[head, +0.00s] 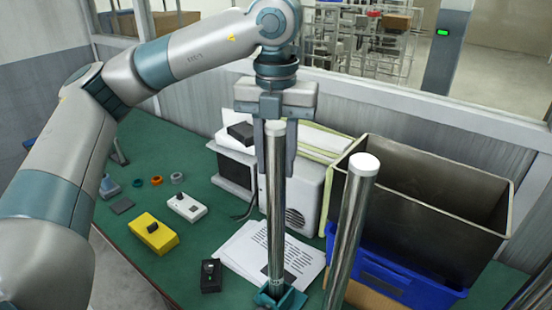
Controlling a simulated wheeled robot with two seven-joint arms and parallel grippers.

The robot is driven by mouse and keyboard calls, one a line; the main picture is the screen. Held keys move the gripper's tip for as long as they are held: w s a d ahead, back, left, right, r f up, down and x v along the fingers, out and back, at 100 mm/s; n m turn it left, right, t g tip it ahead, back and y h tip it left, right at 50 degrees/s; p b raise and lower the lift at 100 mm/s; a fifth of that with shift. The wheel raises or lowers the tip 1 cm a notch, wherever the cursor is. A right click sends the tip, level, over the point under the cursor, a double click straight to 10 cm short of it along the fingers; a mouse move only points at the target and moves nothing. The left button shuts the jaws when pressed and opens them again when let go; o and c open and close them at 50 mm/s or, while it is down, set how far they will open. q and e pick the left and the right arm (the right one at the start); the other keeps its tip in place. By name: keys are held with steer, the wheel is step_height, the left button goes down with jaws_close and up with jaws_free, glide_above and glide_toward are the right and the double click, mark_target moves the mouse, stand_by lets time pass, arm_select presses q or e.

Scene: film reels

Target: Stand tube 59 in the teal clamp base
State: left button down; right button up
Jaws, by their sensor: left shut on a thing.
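My left gripper (277,168) reaches down from above and is shut on the upper part of a shiny metal tube (276,225) with a pale top. The tube is upright. Its lower end meets the teal clamp base (294,300) at the bottom of the head view; I cannot tell how deep it sits there. A second metal tube (347,235) with a white top stands to the right, slightly tilted in the picture, its foot out of view. No number is readable on either tube. My right gripper is not in view.
The green table (185,265) holds a yellow box (153,234), a white switch box (187,207), a small black box (211,275) and papers (250,245). A white device (304,190), a large metal bin (430,185) and a blue crate (395,283) stand behind and right.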

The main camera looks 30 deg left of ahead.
mark_target(276, 125)
arm_select(q)
steer(key=shift+f+b, duration=0.55)
steer(key=shift+f, duration=0.05)
steer(key=c, duration=1.6)
jaws_free()
steer(key=shift+r+p, duration=2.9)
steer(key=shift+r, duration=2.65)
steer(key=shift+r, duration=0.1)
